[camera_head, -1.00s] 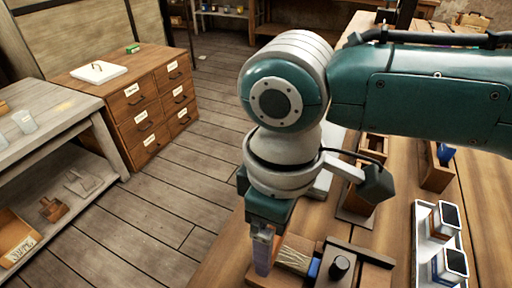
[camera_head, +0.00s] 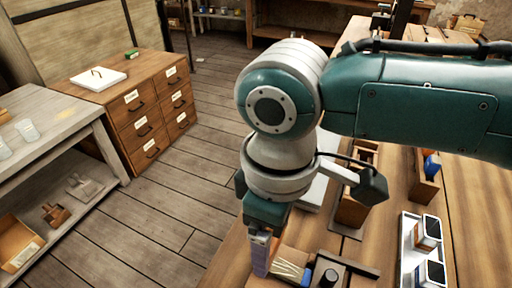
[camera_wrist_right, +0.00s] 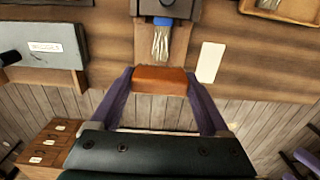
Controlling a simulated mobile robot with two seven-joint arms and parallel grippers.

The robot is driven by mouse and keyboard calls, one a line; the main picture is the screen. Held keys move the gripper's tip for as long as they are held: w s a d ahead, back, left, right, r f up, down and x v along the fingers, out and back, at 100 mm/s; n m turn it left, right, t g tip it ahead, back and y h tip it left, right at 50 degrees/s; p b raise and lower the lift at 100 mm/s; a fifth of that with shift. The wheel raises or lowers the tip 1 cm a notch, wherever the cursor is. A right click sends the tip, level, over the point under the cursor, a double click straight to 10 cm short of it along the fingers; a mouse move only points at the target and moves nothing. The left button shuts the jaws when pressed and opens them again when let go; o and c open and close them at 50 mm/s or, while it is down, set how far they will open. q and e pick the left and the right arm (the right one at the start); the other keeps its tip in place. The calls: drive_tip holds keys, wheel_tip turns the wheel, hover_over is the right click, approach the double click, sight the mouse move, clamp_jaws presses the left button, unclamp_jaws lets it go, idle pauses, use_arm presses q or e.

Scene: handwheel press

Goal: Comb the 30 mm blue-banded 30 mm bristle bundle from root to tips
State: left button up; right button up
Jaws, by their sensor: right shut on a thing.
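My right gripper (camera_head: 260,262) is low at the bench edge in the head view, beside the bristle bundle (camera_head: 288,270). In the right wrist view, its purple fingers (camera_wrist_right: 160,76) are shut on an orange-brown block, seemingly the comb (camera_wrist_right: 160,84). The pale bundle (camera_wrist_right: 161,45) sticks out of a dark holder (camera_wrist_right: 180,8), with its blue band (camera_wrist_right: 162,21) at the root. The bristle tips point at the comb, with a small gap in this view; their height difference is unclear. Dark purple shapes at the wrist view's lower right may be my left gripper (camera_wrist_right: 307,159).
A black knob (camera_head: 328,278) stands beside the bundle. A white tray (camera_head: 408,262) with dark-topped blocks and wooden bins (camera_head: 355,210) lie to the right. A pale card (camera_wrist_right: 210,62) lies beside the bundle. A drawer cabinet (camera_head: 125,110) stands across the floor.

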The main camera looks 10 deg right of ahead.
sight(284, 269)
drive_tip(key=shift+s, duration=0.1)
drive_tip(key=d+p, duration=0.1)
drive_tip(key=s+d+r+p, duration=0.1)
drive_tip(key=shift+s+d+p, duration=0.1)
drive_tip(key=shift+s+p, duration=0.2)
drive_tip(key=shift+p, duration=0.05)
drive_tip(key=shift+s+d, duration=0.15)
drive_tip(key=shift+d, duration=0.15)
wheel_tip(284, 269, down, 4)
drive_tip(key=b, duration=0.4)
drive_tip(key=shift+d+b, duration=0.1)
drive_tip(key=shift+b, duration=0.25)
drive_tip(key=shift+f+b, duration=0.3)
drive_tip(key=shift+f, duration=0.2)
drive_tip(key=shift+w+a, duration=0.3)
drive_tip(key=shift+a, duration=0.1)
drive_tip(key=shift+w+a, duration=0.1)
drive_tip(key=shift+a, duration=0.05)
